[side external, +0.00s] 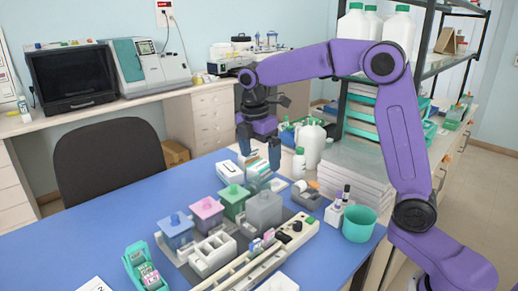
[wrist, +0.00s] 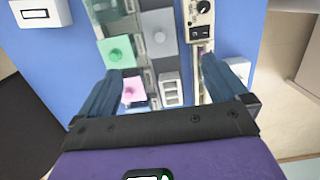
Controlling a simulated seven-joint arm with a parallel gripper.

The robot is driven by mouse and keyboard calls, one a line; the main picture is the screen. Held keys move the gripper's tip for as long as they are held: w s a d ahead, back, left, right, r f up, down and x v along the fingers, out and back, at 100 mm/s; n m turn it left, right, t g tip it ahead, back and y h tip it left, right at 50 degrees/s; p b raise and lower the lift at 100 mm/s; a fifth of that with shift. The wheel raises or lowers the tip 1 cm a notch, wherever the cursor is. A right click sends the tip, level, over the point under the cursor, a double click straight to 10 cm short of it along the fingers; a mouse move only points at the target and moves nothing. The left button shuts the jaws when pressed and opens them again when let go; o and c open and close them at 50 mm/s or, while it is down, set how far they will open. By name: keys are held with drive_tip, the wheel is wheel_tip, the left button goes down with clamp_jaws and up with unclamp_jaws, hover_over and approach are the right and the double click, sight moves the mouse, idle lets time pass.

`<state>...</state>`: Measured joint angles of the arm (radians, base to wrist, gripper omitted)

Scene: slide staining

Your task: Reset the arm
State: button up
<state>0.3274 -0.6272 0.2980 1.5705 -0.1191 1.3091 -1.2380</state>
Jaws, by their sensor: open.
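My gripper (side external: 260,164) is open and empty, pointing down above the back part of the blue table (side external: 110,215). In the wrist view my gripper (wrist: 163,78) shows its two dark blue fingers wide apart, with nothing between them but the staining station below. The station has a blue-lidded jar (side external: 175,229), a pink-lidded jar (side external: 206,212), a green-lidded jar (side external: 233,202) and a grey-lidded jar (side external: 264,209). A white slotted rack (side external: 212,252) stands in front of them. My fingers appear above these things and apart from them; the exact gap is hard to tell.
A long rail with a control box (side external: 297,230) runs along the station. A teal cup (side external: 360,224) and a small bottle holder (side external: 337,213) stand at right. A teal slide holder (side external: 145,266) is at front left. White jugs (side external: 312,143) stand behind my gripper. The table's left side is clear.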

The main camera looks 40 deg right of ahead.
drive_tip(key=shift+a+r, duration=0.1)
drive_tip(key=shift+r, duration=0.65)
drive_tip(key=shift+s, duration=0.1)
drive_tip(key=s+a+f+m+y, duration=0.1)
drive_tip(key=s+a+f, duration=0.1)
drive_tip(key=s, duration=0.7)
drive_tip(key=s+a+f+m, duration=0.2)
drive_tip(key=s+a, duration=0.1)
drive_tip(key=s, duration=0.5)
drive_tip(key=s+d+f+m, duration=0.1)
drive_tip(key=s+d+f, duration=0.1)
drive_tip(key=s, duration=0.5)
drive_tip(key=s+d+f+m, duration=0.1)
drive_tip(key=s+d+f, duration=0.1)
drive_tip(key=s, duration=0.6)
drive_tip(key=shift+d+f+y, duration=0.15)
drive_tip(key=shift+y, duration=0.25)
